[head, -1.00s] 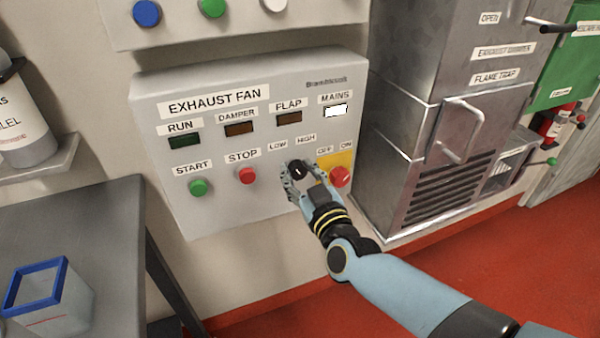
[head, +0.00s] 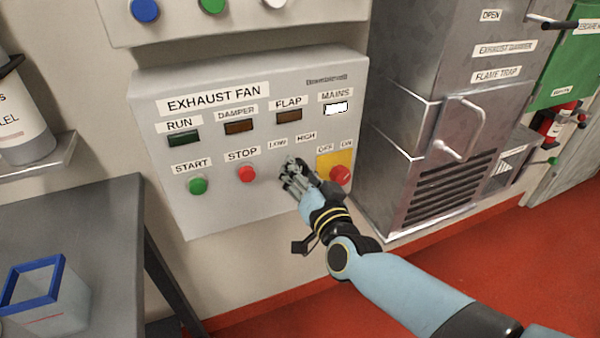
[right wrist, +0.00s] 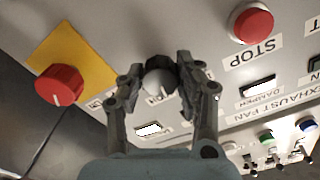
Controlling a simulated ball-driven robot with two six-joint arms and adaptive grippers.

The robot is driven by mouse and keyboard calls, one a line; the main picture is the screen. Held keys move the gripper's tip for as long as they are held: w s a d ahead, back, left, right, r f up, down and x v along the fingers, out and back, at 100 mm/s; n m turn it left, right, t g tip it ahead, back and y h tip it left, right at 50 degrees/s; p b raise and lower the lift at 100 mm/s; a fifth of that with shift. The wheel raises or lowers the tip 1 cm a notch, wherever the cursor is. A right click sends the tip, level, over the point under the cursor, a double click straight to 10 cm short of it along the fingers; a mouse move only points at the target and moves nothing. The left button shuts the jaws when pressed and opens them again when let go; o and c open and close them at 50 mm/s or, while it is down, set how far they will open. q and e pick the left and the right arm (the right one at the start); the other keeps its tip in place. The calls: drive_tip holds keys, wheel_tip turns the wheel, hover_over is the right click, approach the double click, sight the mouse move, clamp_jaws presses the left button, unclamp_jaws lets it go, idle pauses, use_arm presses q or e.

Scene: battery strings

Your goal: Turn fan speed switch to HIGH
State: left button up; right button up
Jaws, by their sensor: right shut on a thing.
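The fan speed switch is a round knob (right wrist: 158,78) with a dark grip and a pale face, between the fingers in the right wrist view. In the head view my gripper hides most of it, below the LOW label (head: 277,144) and HIGH label (head: 306,138). My right gripper (head: 292,172) is at the knob, and in the right wrist view its two fingers (right wrist: 160,88) are shut on the knob from both sides. A pale mark on the knob's face shows, but which label it points to I cannot tell. My left gripper is not in view.
The red OFF/ON mains switch (head: 341,175) on its yellow plate (head: 334,160) is close right of my gripper. The red STOP button (head: 247,174) and green START button (head: 198,186) are to the left. The MAINS lamp (head: 336,109) is lit white.

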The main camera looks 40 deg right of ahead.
drive_tip(key=shift+m+b, duration=0.4)
drive_tip(key=shift+m, duration=1.5)
drive_tip(key=o, duration=1.1)
drive_tip(key=shift+o, duration=0.2)
drive_tip(key=v, duration=1.2)
